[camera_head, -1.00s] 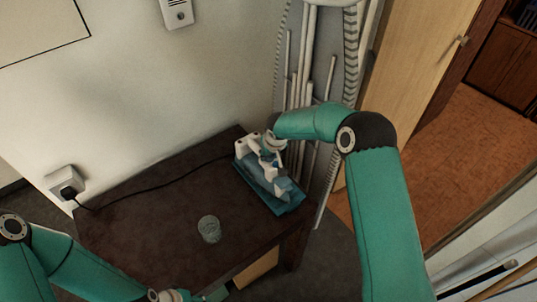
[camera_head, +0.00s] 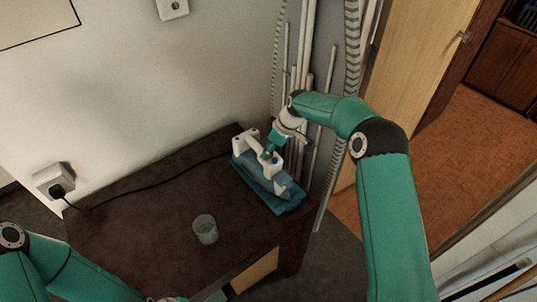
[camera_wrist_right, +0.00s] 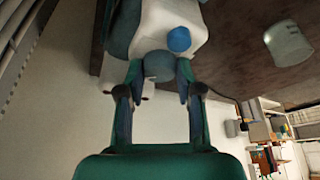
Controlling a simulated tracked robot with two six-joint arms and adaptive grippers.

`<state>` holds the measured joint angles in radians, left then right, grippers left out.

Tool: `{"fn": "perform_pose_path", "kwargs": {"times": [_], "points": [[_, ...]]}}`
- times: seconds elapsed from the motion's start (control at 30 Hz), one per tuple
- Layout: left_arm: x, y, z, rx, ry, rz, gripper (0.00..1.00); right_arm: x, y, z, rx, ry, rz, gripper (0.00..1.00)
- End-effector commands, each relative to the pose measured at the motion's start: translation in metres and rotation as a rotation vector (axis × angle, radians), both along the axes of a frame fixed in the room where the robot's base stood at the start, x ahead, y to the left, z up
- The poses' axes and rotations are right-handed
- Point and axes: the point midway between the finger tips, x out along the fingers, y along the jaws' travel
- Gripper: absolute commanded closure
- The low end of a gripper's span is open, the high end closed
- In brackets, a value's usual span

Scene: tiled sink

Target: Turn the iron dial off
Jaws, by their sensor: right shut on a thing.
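A round grey dial (camera_wrist_right: 160,66) sits on the iron's near end, below a blue button (camera_wrist_right: 178,39). My right gripper (camera_head: 271,153) is at the iron from above. In the wrist view, the fingers of the right gripper (camera_wrist_right: 159,74) are on both sides of the dial and shut on it. My left gripper (camera_head: 165,299) barely shows at the bottom edge, and its fingers cannot be made out.
A clear glass (camera_head: 205,229) stands on the dark table (camera_head: 140,215), left of the iron. A black cord runs along the table to a wall socket (camera_head: 55,182). White poles (camera_head: 300,60) stand behind my right gripper. The table's left part is clear.

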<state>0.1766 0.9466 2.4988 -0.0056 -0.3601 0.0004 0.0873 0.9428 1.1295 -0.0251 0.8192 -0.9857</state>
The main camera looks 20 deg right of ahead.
Motion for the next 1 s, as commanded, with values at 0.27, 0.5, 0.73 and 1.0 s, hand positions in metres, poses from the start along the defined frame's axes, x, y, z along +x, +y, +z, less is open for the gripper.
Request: {"fn": "perform_pose_path", "kwargs": {"times": [0.27,0.5,0.73,1.0], "points": [[0.0000,0.0000,-0.0133,0.000,0.000,0.000,0.60,0.0037,-0.0015,0.0006,-0.002,-0.010,0.197,1.00],[0.0000,0.0000,-0.0156,0.000,0.000,0.000,0.60,0.0038,-0.0017,0.0014,-0.004,-0.011,0.289,1.00],[0.0000,0.0000,-0.0160,0.000,0.000,0.000,0.60,0.0035,-0.0016,0.0022,-0.004,-0.010,0.316,1.00],[0.0000,0.0000,-0.0159,0.000,0.000,0.000,0.60,0.0031,-0.0008,0.0020,-0.003,-0.008,0.317,1.00]]}}
